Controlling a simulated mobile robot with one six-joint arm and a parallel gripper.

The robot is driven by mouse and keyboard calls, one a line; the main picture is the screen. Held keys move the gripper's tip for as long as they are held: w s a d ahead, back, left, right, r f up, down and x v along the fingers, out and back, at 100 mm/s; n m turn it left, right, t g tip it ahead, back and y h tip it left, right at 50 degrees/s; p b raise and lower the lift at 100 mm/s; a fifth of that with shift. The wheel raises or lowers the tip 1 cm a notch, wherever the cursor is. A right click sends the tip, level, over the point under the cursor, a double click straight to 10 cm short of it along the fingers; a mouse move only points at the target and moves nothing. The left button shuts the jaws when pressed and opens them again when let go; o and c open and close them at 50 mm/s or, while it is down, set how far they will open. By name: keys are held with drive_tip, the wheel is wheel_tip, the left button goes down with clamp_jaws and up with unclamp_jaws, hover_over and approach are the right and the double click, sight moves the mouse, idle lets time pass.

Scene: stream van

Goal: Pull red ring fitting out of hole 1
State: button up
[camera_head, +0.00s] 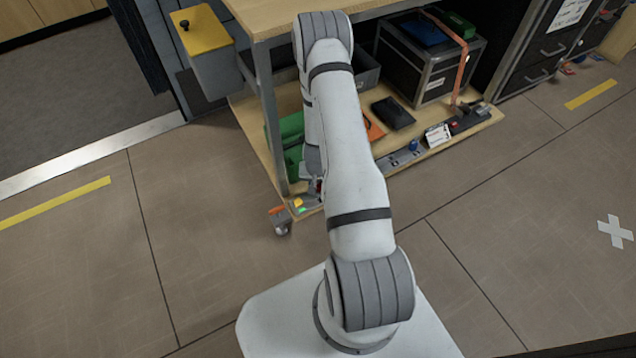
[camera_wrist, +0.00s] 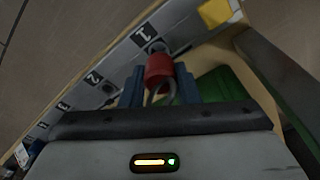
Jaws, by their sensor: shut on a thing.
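The red ring fitting (camera_wrist: 158,66) shows in the wrist view, a red cylinder with a metal ring on its near end. My gripper (camera_wrist: 160,72) is shut on it, one blue finger on each side. The fitting's far end is at hole 1 (camera_wrist: 155,46), beside the printed 1 on the grey strip (camera_wrist: 122,65). I cannot tell how deep it sits in the hole. In the head view my arm covers most of the gripper and the fitting.
Hole 2 (camera_wrist: 107,88) lies to the left along the strip. A yellow block (camera_wrist: 214,12) is at the upper right, and a green bin (camera_wrist: 215,88) is behind the fingers. In the head view, the wooden lower shelf (camera_head: 248,125) and a table leg (camera_head: 268,110) stand close to my arm.

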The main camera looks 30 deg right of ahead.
idle(0.3)
drive_tip(key=shift+r+p, duration=1.55)
drive_tip(key=shift+p, duration=0.1)
